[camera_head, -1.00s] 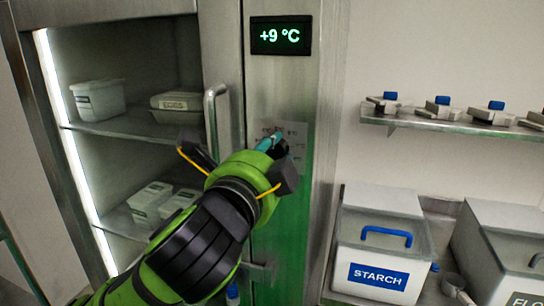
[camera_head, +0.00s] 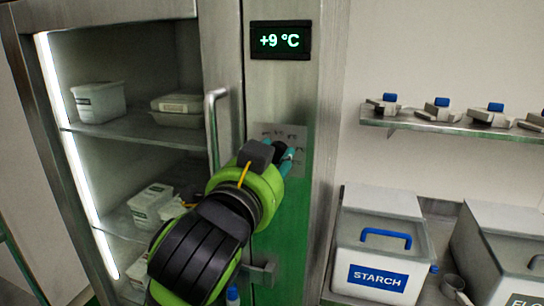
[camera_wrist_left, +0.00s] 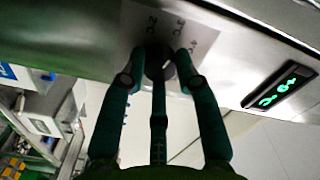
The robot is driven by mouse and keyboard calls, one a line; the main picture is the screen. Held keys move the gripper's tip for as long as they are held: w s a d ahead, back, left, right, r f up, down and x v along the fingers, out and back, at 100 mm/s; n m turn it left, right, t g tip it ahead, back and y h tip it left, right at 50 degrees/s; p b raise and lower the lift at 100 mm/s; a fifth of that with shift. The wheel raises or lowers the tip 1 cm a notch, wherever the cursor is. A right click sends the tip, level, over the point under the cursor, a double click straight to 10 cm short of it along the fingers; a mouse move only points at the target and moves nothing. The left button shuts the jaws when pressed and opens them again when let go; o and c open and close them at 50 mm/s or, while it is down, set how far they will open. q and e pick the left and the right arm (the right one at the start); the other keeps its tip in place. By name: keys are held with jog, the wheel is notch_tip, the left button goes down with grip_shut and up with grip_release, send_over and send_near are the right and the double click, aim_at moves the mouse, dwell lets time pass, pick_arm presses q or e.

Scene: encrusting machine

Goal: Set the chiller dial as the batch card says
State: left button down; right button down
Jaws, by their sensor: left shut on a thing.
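The chiller dial (camera_head: 279,147) is a dark round knob on a grey plate (camera_head: 299,135) with printed temperature marks, on the steel post beside the glass-free opening of the chiller. Most of the dial is hidden by my left gripper (camera_head: 284,157). In the left wrist view the teal fingers of that gripper (camera_wrist_left: 158,60) are closed around the dial (camera_wrist_left: 160,68). The display (camera_head: 280,40) above reads +9 °C in green; it also shows upside down in the left wrist view (camera_wrist_left: 280,87). No batch card is recognisable. My right gripper is out of view.
A vertical door handle (camera_head: 214,128) stands left of the dial. The chiller shelves (camera_head: 140,128) hold several white tubs. To the right are a wall shelf (camera_head: 440,126) with blue-knobbed items and a STARCH bin (camera_head: 383,243).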

pick_arm(q)
jog(key=shift+r+n, duration=0.15)
jog(key=shift+n, duration=0.35)
jog(key=c, duration=0.9)
grip_release()
